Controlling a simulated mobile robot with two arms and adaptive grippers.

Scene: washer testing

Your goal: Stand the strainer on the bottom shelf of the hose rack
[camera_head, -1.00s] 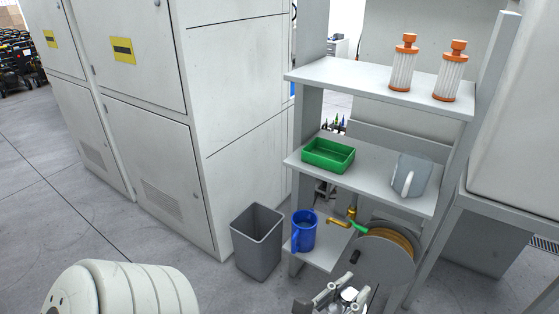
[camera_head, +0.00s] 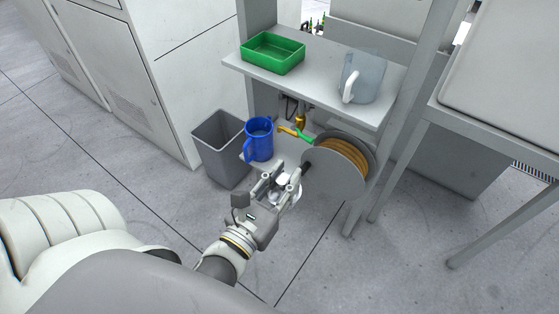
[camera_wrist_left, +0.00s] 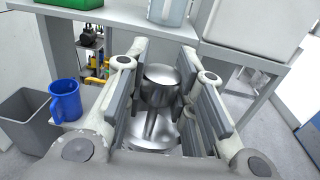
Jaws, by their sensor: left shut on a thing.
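My left gripper (camera_head: 287,178) is shut on a shiny metal strainer (camera_wrist_left: 160,85), which has a cylindrical part above a wide round base. In the left wrist view it sits between the two fingers (camera_wrist_left: 163,65). In the head view the strainer (camera_head: 284,190) shows only in part behind the fingers. The hose rack's bottom shelf (camera_head: 288,152) is just beyond the gripper, between the blue jug and the hose reel. I cannot tell whether the strainer touches the shelf. My right gripper is not in view.
A blue jug (camera_head: 259,140) stands at the shelf's left end, and a grey hose reel (camera_head: 334,170) is at the right. The middle shelf (camera_head: 318,84) above holds a green tray (camera_head: 272,66) and a grey-blue jug (camera_head: 362,78). A grey bin (camera_head: 222,165) stands left of the rack.

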